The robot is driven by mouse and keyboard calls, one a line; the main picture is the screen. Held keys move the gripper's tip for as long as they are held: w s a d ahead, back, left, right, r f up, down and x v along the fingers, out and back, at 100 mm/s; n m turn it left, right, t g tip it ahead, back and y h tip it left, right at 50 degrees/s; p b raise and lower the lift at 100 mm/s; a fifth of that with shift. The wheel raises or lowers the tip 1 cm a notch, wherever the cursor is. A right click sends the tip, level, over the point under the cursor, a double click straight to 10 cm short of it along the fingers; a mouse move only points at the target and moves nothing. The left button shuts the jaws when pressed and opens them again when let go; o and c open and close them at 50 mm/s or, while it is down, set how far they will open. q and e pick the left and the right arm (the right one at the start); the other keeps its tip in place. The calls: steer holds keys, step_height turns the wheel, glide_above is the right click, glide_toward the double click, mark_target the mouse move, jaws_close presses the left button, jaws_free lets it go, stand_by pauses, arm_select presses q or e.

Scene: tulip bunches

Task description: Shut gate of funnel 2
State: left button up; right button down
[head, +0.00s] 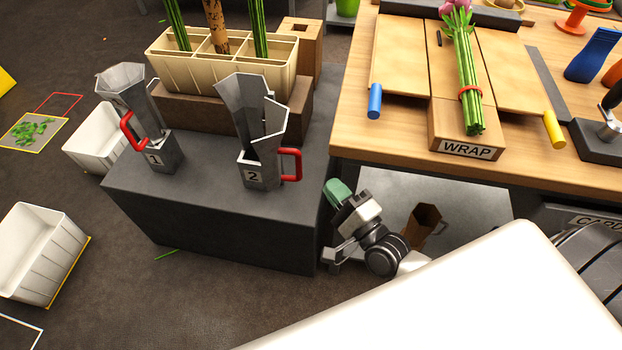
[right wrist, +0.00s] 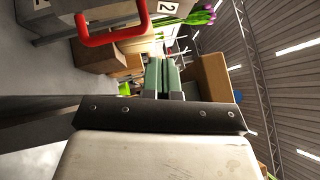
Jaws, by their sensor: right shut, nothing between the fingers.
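Funnel 2 (head: 247,105) is a grey metal funnel standing upright on the dark block, with a "2" label low on its front. Its red gate handle (head: 292,165) sticks out at the lower right; it also shows large at the upper left of the right wrist view (right wrist: 112,40). I cannot tell clearly how the gate itself sits. My right gripper (head: 337,190), with green fingertips, is shut and empty, below and right of the handle and apart from it. Its fingers (right wrist: 162,73) show together in the wrist view. My left gripper is not in view.
Funnel 1 (head: 124,85), with a red handle, stands at the block's left. A cream divided planter (head: 222,77) with stems is behind. The wooden table (head: 355,135) with tied tulips (head: 465,75) is to the right. A brown pot (head: 422,224) stands on the lower shelf.

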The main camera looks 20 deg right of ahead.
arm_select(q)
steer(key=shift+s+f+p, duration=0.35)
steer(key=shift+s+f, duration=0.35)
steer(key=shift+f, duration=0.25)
arm_select(e)
steer(key=s+a+x, duration=0.1)
steer(key=a+x, duration=0.1)
steer(key=x, duration=1)
steer(key=shift+a+r, duration=0.25)
steer(key=shift+r, duration=0.05)
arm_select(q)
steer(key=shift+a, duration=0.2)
arm_select(e)
steer(key=shift+h, duration=0.3)
